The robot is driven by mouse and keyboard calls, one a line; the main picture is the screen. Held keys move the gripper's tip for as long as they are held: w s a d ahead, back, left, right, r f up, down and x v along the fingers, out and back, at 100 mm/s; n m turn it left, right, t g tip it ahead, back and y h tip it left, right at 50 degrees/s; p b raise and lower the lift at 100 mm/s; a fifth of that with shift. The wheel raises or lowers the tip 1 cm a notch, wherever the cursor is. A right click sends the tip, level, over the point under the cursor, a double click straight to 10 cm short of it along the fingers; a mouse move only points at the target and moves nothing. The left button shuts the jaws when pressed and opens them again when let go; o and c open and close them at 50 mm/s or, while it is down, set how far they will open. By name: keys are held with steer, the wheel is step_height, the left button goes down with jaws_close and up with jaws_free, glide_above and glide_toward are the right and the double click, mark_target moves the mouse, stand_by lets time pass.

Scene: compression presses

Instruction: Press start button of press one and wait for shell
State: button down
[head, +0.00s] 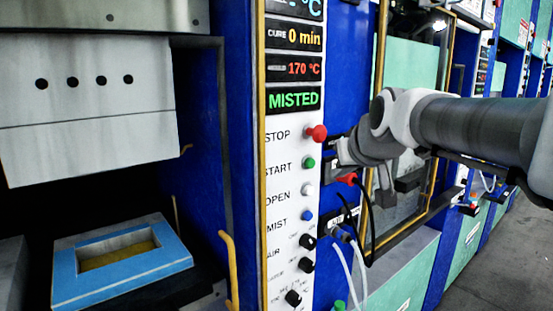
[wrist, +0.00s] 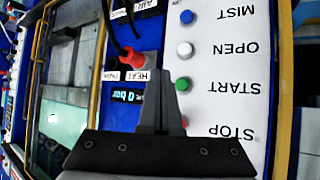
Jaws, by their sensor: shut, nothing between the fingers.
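The green start button (head: 308,163) sits on the white control panel (head: 283,182), beside the START label and under the red stop button (head: 317,133). In the wrist view the start button (wrist: 183,85) shows just right of my fingertips, with its label upside down. My gripper (head: 345,153) is shut and empty, a little to the right of the start button in the head view. In the wrist view my gripper (wrist: 157,74) points toward the panel; contact with the button cannot be told. The display (head: 293,99) reads MISTED in green. No shell is clearly seen.
The press stands open: an upper block (head: 88,110) hangs above a blue-framed mould (head: 120,262) with yellowish material inside. Other panel buttons include white open (head: 308,189) and blue mist (head: 308,215). Cables with a red plug (head: 347,179) hang beside my gripper.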

mark_target(310, 163)
steer(key=shift+w+a+p, duration=0.2)
steer(key=shift+w+a, duration=0.45)
steer(key=shift+w, duration=0.25)
steer(key=shift+w+a+p, duration=0.15)
steer(key=shift+w+a, duration=0.45)
steer(key=shift+w, duration=0.25)
steer(key=shift+w+a, duration=0.1)
stand_by(0.7)
steer(key=shift+w+a, duration=0.15)
steer(key=shift+w, duration=0.1)
